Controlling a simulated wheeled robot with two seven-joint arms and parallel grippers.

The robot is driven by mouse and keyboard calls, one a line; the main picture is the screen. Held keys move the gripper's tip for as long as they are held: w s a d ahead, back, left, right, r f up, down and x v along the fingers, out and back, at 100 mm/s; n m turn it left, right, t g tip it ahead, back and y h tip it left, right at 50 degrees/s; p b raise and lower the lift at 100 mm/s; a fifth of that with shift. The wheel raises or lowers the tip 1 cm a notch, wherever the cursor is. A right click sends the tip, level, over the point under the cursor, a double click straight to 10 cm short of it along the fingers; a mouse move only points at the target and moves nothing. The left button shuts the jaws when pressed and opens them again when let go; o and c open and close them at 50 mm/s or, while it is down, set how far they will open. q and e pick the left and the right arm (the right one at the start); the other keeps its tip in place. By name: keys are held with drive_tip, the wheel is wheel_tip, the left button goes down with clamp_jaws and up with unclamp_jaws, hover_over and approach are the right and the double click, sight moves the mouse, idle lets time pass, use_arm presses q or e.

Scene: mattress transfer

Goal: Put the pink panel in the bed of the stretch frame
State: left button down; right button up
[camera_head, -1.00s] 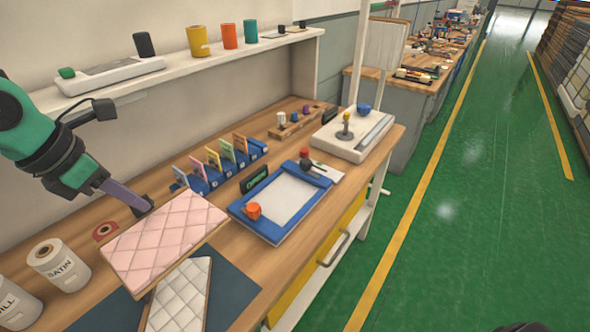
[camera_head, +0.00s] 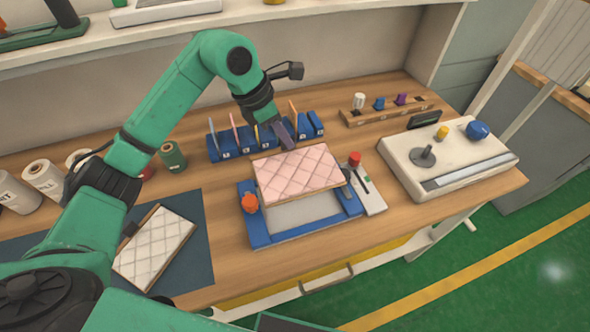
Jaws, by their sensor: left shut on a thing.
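The pink quilted panel (camera_head: 298,174) is held over the far part of the blue stretch frame (camera_head: 262,228). It covers that part, and the near part of the pale bed (camera_head: 305,214) shows below it. I cannot tell whether the panel touches the frame. My left gripper (camera_head: 286,137) is shut on the panel's far edge, its fingertips partly hidden. An orange knob (camera_head: 250,203) stands at the frame's left and a red-topped one (camera_head: 354,159) at its right. My right gripper is not in view.
A white quilted panel (camera_head: 155,245) lies on a dark mat (camera_head: 198,268) at the left. A blue card rack (camera_head: 228,150) stands behind the frame. A white device with a lever (camera_head: 405,172) stands at the right. Spools (camera_head: 44,180) stand at the far left.

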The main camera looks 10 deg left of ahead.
sight(274, 152)
use_arm(q)
drive_tip(key=f+p, duration=0.1)
drive_tip(key=f, duration=0.5)
drive_tip(key=f+p, duration=0.1)
drive_tip(key=f, duration=0.5)
drive_tip(key=shift+w+d, duration=0.1)
drive_tip(key=shift+d, duration=0.1)
drive_tip(key=shift+f, duration=0.1)
drive_tip(key=c, duration=1)
unclamp_jaws()
drive_tip(key=shift+r+p, duration=0.25)
drive_tip(key=shift+p, duration=0.1)
drive_tip(key=shift+a+r+b, duration=0.15)
drive_tip(key=shift+r+b, duration=0.15)
drive_tip(key=shift+b, duration=0.1)
drive_tip(key=b+v, duration=0.2)
drive_tip(key=v, duration=0.8)
drive_tip(key=shift+r, duration=0.55)
